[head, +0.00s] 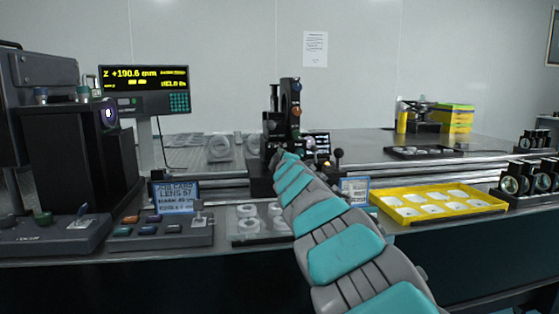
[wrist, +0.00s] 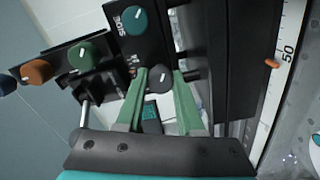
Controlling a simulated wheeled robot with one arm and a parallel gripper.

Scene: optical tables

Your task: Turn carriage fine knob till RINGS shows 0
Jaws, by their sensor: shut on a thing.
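The carriage (head: 292,112) is a black upright column with several coloured knobs, standing on the rail at the middle of the head view. In the wrist view, my gripper (wrist: 161,74) has its two green fingers closed on either side of a dark grey knob (wrist: 163,76) with a pale mark. Its tips partly hide the knob's rim. I cannot read a label naming this knob. In the head view the fingertips are too small to make out against the carriage. The display (head: 145,90) shows Z +190.6 mm in yellow; I cannot make out a RINGS figure.
A teal knob (wrist: 134,18), a green knob (wrist: 87,53) and an orange knob (wrist: 36,70) sit close to my fingers. A white scale (wrist: 284,70) runs at the right. A yellow tray (head: 395,211) and a job card screen (head: 174,197) flank my arm.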

